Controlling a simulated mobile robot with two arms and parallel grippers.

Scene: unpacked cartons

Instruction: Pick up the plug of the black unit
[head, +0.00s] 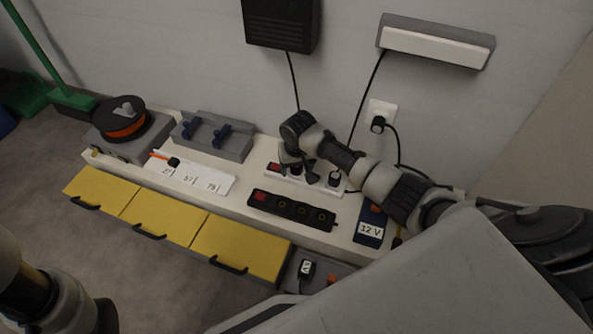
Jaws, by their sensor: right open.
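The black unit (281,22) is mounted on the wall at the top. Its black cable (294,80) hangs down and passes out of sight behind my right arm. My right gripper (298,170) is open, pointing down over the white power strip (275,181). A dark plug in that strip is largely hidden by the fingers; I cannot tell whether they touch it. Another dark plug (334,178) sits at the strip's right end. A white-fronted unit (434,46) on the wall has its own cable (366,97) running down behind my arm. My left gripper is out of view.
A black power strip (291,209) lies in front of the white one. A blue 12 V box (370,225) stands at right. A wall socket (380,117) holds a plug. A grey holder (212,136), a numbered white strip (191,174) and yellow drawers (163,219) are at left.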

